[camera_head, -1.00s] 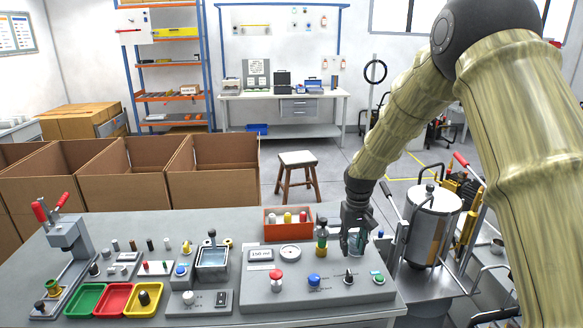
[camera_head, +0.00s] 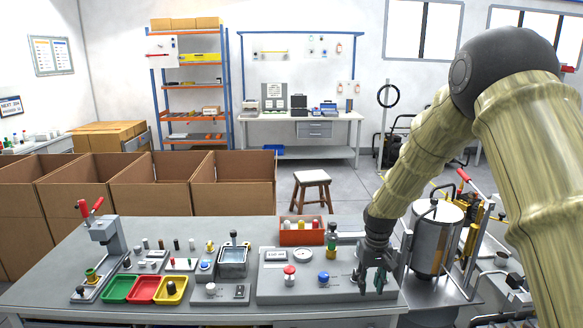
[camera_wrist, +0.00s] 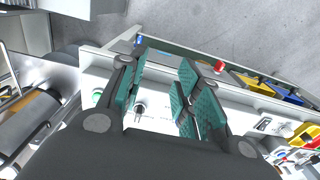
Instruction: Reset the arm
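My gripper (camera_head: 373,284) hangs over the right end of the grey control panel (camera_head: 300,292) on the near table. In the wrist view, its two fingers with teal pads (camera_wrist: 160,88) are spread apart with nothing held between them. A black-topped knob (camera_wrist: 139,108) on the panel shows in the gap, below the fingers. A green button (camera_wrist: 97,94) is at the panel's end, left of the fingers. In the head view, the gripper hides that end of the panel. My arm is bent, coming in from the right.
The panel bears a red button (camera_head: 289,272) and a blue button (camera_head: 323,278). An orange bin (camera_head: 301,237) stands behind it. A metal tank (camera_head: 437,238) is close to the right of my gripper. Cardboard boxes (camera_head: 125,187) line the left. Floor around the stool (camera_head: 312,180) is clear.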

